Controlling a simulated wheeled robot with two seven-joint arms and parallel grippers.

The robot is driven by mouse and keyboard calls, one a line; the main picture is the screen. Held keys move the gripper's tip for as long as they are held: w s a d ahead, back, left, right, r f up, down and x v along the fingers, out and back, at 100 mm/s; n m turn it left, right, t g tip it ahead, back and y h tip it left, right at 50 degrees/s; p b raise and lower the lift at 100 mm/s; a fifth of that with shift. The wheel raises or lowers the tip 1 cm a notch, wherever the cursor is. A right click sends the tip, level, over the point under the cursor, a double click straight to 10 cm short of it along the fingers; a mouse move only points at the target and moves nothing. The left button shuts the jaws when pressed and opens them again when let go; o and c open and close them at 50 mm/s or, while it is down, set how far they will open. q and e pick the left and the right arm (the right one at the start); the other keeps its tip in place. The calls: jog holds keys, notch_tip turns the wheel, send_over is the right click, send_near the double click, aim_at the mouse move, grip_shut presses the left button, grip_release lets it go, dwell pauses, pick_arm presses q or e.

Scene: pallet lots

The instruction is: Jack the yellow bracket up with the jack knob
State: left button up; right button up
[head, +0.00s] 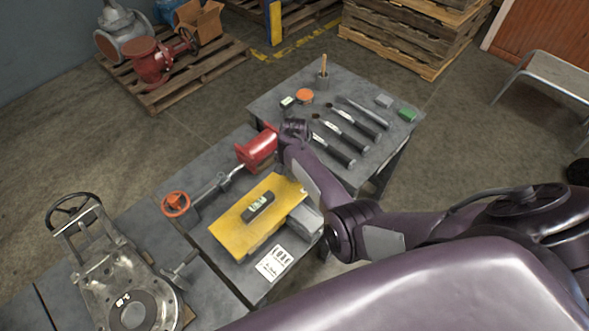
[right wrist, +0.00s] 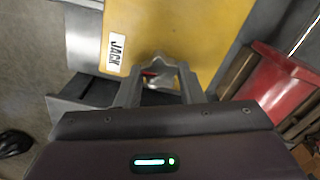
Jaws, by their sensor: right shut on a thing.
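The yellow bracket (head: 235,232) is a flat plate over the bench, with a small spirit level (head: 260,206) on top. In the head view my right arm mostly hides the fingers and knob. My left gripper is out of view.
A red vise-like body (head: 258,148) and an orange handwheel (head: 175,204) lie beyond and left of the bracket. A grey block (head: 305,220) is by its right side. A metal valve (head: 120,280) stands at left. A second table (head: 275,112) holds several tools.

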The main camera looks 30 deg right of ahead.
jog(key=m, duration=0.4)
jog(key=shift+s+m, duration=0.1)
jog(key=shift+m, duration=0.2)
jog(key=m, duration=0.3)
jog(key=shift+a+f+m, duration=0.1)
jog(key=shift+m, duration=0.3)
jog(key=m+b, duration=0.1)
jog(key=m, duration=0.3)
jog(key=shift+s+f, duration=0.1)
jog(key=shift+m+b, duration=0.85)
jog(key=shift+m, duration=1.15)
jog(key=shift+s, duration=0.15)
jog(key=o, duration=1)
jog(key=shift+w, duration=0.2)
